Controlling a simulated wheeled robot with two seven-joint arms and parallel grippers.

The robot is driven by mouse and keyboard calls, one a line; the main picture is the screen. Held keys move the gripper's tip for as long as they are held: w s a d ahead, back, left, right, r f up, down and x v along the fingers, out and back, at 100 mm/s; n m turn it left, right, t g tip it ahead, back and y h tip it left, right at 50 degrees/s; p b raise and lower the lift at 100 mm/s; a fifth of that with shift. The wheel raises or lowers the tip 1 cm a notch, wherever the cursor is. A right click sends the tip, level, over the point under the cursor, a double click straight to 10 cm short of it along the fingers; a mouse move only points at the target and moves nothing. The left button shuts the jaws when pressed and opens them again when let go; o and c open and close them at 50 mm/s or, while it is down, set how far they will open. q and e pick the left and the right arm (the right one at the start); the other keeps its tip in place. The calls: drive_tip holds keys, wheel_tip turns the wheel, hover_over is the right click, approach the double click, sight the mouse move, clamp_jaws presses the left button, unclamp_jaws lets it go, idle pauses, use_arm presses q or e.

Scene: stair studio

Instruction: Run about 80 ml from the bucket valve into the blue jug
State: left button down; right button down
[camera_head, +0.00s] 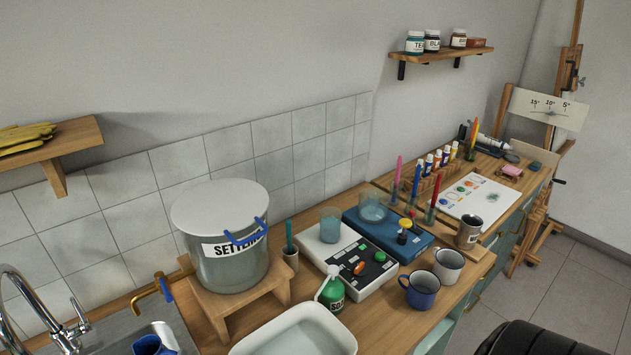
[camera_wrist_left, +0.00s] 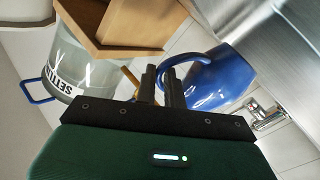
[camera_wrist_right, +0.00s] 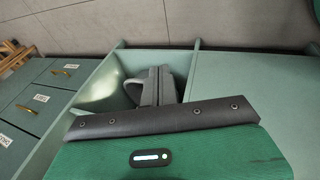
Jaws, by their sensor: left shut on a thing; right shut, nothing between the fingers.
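The blue jug (camera_wrist_left: 208,82) is held by its handle in my left gripper (camera_wrist_left: 163,78). The brass bucket valve (camera_head: 150,291), with a blue lever (camera_head: 166,290), sticks out left from under the bucket (camera_head: 228,262). The bucket is lidded, labelled "SETTL…" and stands on a wooden stand (camera_head: 270,283). Whether liquid runs is not visible. My right gripper (camera_wrist_right: 158,85) is shut and empty, before a pale green cabinet. Neither gripper shows in the head view.
A steel faucet (camera_head: 45,325) is left of the valve. A white basin (camera_head: 300,338), green bottle (camera_head: 331,290), scale (camera_head: 350,262) with a clear beaker (camera_head: 330,228), blue mug (camera_head: 420,292) and white mug (camera_head: 448,266) crowd the counter right of the stand.

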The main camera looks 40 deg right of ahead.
use_arm(q)
wheel_tip(320, 180, up, 5)
drive_tip(key=shift+d, duration=0.1)
drive_tip(key=shift+r, duration=0.55)
use_arm(e)
drive_tip(key=a+f+n+y, duration=0.1)
drive_tip(key=a+f+y, duration=0.1)
drive_tip(key=a, duration=1.3)
drive_tip(key=s+a+f+n+g+y, duration=0.1)
drive_tip(key=a+f, duration=0.2)
drive_tip(key=a, duration=1.2)
drive_tip(key=shift+s+a+f+g+y, duration=0.2)
drive_tip(key=shift+f+g+y, duration=0.1)
drive_tip(key=shift+y, duration=0.1)
